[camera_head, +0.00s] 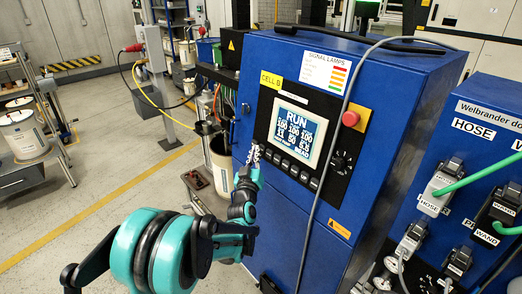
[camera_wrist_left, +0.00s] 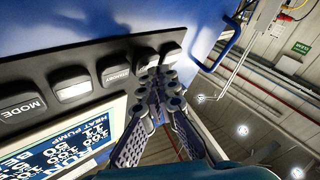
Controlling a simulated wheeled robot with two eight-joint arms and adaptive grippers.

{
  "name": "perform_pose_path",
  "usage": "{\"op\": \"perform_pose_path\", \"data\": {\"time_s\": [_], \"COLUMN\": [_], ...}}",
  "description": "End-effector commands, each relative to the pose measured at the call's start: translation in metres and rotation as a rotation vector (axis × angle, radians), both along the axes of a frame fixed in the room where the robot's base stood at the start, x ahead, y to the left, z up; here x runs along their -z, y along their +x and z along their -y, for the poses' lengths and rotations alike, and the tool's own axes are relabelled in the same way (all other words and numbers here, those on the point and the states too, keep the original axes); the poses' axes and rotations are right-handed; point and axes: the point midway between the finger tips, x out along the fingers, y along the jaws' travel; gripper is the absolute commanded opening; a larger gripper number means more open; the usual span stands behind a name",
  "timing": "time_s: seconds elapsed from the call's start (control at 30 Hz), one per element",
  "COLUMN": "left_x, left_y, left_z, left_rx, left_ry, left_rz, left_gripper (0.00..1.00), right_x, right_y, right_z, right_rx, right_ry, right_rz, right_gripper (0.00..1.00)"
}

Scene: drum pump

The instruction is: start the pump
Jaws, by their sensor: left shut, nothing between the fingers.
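The blue pump cabinet (camera_head: 395,90) has a black control panel with a lit screen (camera_head: 297,132) that reads RUN over rows of numbers. A row of dark buttons (camera_head: 294,169) sits below the screen. In the left wrist view, they include one marked MODE (camera_wrist_left: 20,108) and one with a bright face (camera_wrist_left: 72,86). My left gripper (camera_head: 254,153) is shut and empty at the left end of the button row. In the left wrist view, its fingertips (camera_wrist_left: 160,74) are close to the end buttons; I cannot tell whether they touch. My right gripper is not in view.
A red knob (camera_head: 350,118) and a black rotary knob (camera_head: 340,162) are right of the screen. A grey cable (camera_head: 334,135) hangs down the cabinet front. Hose connectors (camera_head: 436,190) are at the right. A bucket (camera_head: 221,166) stands left of the cabinet.

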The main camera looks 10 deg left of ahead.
Motion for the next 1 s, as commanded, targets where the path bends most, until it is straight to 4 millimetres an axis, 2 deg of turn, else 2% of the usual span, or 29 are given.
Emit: {"op": "perform_pose_path", "data": {"time_s": [0.57,1.0], "left_x": [-0.002,-0.010], "left_y": [-0.008,-0.040], "left_z": [-0.007,-0.032], "left_rx": [-0.001,-0.002], "left_ry": [0.000,0.000], "left_rz": [0.000,0.000], "left_gripper": [0.00,0.00], "right_x": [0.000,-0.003], "right_y": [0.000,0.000], "right_z": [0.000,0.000], "right_rx": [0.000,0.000], "right_ry": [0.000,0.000], "right_rz": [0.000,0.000], "right_gripper": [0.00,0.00]}}
